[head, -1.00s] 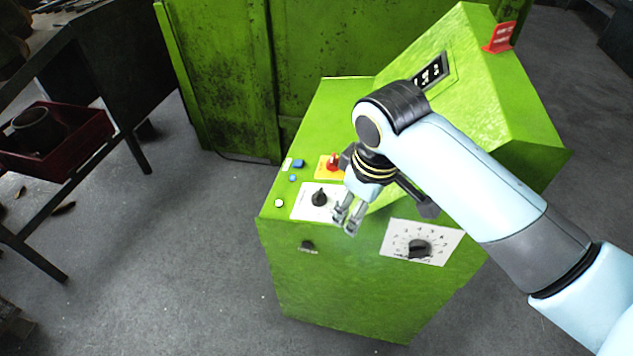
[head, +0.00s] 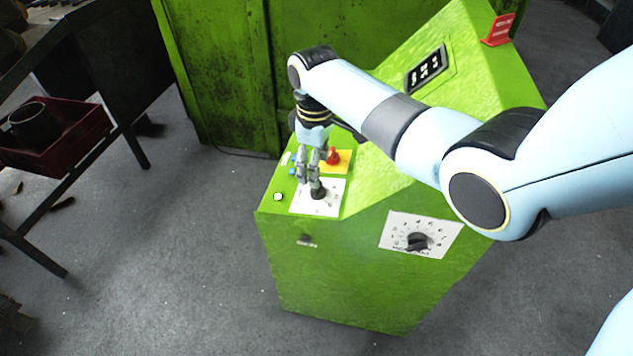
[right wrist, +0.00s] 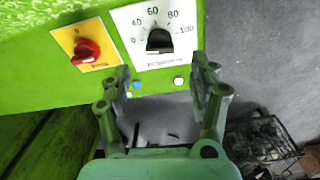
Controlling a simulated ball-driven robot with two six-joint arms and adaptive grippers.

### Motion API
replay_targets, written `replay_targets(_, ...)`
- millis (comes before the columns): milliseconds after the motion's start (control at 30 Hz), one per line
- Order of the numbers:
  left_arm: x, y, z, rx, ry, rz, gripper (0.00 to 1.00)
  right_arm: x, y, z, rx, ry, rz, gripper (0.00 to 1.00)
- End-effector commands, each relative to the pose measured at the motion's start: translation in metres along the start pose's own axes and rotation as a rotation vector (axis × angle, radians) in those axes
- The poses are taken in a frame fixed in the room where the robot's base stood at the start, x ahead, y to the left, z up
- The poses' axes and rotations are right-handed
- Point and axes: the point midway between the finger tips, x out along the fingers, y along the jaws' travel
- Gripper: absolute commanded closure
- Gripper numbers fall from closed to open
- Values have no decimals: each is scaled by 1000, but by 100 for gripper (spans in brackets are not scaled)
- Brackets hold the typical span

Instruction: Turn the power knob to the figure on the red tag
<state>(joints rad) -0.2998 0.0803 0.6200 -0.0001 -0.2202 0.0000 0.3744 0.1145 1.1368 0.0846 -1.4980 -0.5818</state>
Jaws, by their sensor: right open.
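The power knob (head: 319,193) is a black knob on a white plate (head: 332,206) on top of the green console. The right wrist view shows the knob (right wrist: 159,40) with a scale reading 0, 40, 60, 80 and 100 around it; where its pointer stands is unclear. My right gripper (head: 309,184) points down right at the knob, partly covering its plate. In the right wrist view its fingers (right wrist: 162,72) are spread, with the knob beyond the gap between them. The red tag (head: 497,30) stands on the console's upper edge; its writing is too small to read.
A red switch (right wrist: 88,48) on a yellow plate sits beside the power plate. A second dial (head: 417,241) is on the console's front face. Blue and white buttons (head: 278,197) lie nearby. A rack with a red bin (head: 70,145) stands left; grey floor between is free.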

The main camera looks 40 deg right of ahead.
Motion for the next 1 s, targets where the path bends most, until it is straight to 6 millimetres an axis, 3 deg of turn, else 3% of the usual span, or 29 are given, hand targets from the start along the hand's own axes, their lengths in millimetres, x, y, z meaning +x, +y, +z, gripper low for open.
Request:
replay_targets(100, 6, 1, 1, 0, -1, 0, 100, 26, 0, 0, 1, -1, -1, 39)
replay_targets(300, 12, 1, 2, 0, -1, 0, 100, 53, 0, 0, 1, 0, 0, 39)
replay_targets(700, 12, 2, 2, 0, -1, 1, 100, 60, 0, 0, 1, 1, 1, 40)
replay_targets(1000, 12, 2, 2, 0, -1, 1, 100, 60, 0, 0, 1, 1, 1, 79)
